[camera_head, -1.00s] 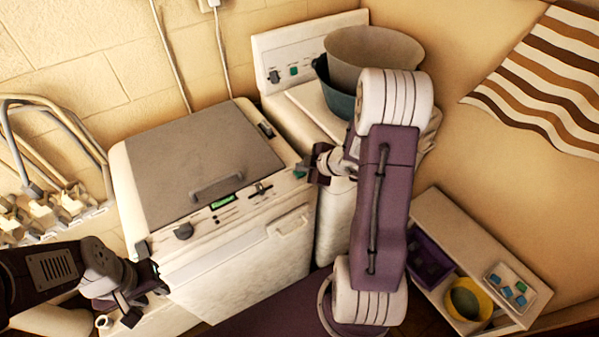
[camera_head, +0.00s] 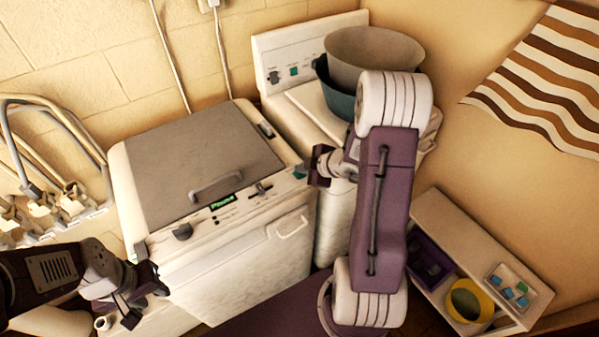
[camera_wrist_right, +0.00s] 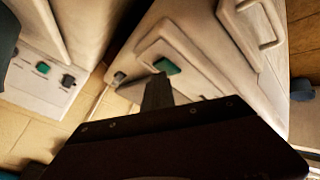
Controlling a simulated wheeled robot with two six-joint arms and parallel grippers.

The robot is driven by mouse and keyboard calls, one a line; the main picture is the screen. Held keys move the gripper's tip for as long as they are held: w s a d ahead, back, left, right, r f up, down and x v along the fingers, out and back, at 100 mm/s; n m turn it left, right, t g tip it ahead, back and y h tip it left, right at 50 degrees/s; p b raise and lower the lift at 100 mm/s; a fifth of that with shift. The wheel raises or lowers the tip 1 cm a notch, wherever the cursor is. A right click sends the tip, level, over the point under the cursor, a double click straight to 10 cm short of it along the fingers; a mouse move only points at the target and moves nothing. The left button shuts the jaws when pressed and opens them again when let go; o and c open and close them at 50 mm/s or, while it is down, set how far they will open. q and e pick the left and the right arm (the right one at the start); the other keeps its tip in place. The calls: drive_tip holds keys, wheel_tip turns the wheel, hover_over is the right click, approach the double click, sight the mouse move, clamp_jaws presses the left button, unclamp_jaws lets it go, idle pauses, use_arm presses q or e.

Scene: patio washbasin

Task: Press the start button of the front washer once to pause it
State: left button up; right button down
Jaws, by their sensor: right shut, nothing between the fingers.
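The front washer (camera_head: 268,240) is a white top-loader with a grey lid (camera_head: 200,160). Its small display (camera_head: 222,202) shows bright green lettering on dark that looks like "Pause". The teal start button (camera_head: 300,171) is at the right end of its panel. My right gripper (camera_head: 311,173) is shut and empty, close beside this button. In the right wrist view the gripper's tip (camera_wrist_right: 158,92) is just short of the teal button (camera_wrist_right: 167,66); whether they touch is unclear. My left gripper (camera_head: 146,294) looks open and empty by the washer's front left corner.
A second white washer (camera_head: 290,45) behind has its own teal button and holds stacked basins (camera_head: 372,55). A low shelf (camera_head: 450,225) with a purple bin and yellow bowl stands at right. Taps and pipes (camera_head: 45,190) are at left.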

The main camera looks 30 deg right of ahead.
sight(302, 175)
drive_tip(key=shift+r+p, duration=0.85)
drive_tip(key=shift+p, duration=0.05)
wheel_tip(302, 175, up, 5)
drive_tip(key=p, duration=0.5)
